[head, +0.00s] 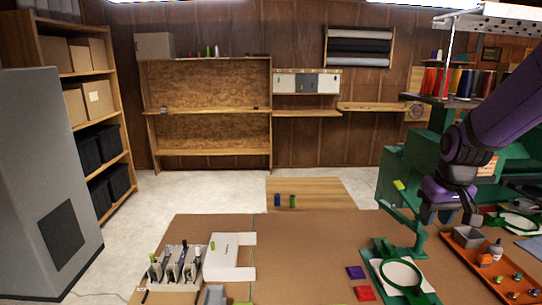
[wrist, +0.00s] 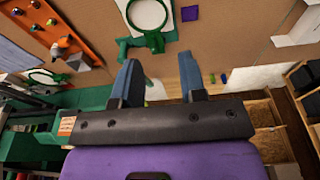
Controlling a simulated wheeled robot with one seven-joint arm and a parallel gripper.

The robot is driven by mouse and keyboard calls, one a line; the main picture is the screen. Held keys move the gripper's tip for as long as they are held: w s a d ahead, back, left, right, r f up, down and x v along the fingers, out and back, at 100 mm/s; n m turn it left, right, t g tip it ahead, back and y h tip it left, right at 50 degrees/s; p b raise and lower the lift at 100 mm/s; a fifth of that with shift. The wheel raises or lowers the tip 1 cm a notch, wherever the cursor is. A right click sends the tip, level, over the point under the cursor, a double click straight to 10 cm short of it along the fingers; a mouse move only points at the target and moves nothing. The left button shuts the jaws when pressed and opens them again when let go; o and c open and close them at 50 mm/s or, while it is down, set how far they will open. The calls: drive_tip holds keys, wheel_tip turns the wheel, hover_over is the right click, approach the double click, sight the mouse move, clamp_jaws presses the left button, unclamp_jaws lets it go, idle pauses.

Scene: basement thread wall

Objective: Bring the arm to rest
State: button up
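My arm comes in from the upper right in the head view. My gripper (head: 467,215) points down in front of the green machine (head: 405,175), above the back of the orange tray (head: 488,262). In the wrist view my gripper (wrist: 160,78) has its two blue-grey fingers well apart with nothing between them. The green hoop frame (wrist: 150,35) and the brown tabletop (wrist: 220,45) show beyond the fingers. I see no contact with any object.
The orange tray holds a grey box (head: 467,237) and several small items. A green hoop (head: 400,277), a purple square (head: 356,272) and a red square (head: 364,293) lie on the table. A white box (head: 228,258) and a spool rack (head: 172,270) stand left. The table's middle is clear.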

drive_tip(key=s+a+r+t, duration=0.1)
drive_tip(key=s+a+r, duration=0.2)
drive_tip(key=s+r, duration=0.3)
drive_tip(key=s+a+r+t, duration=0.2)
drive_tip(key=s+r, duration=0.5)
drive_tip(key=s, duration=0.8)
drive_tip(key=shift+a+r, duration=0.3)
drive_tip(key=shift+a, duration=0.55)
drive_tip(key=shift+c, duration=0.7)
idle(3.0)
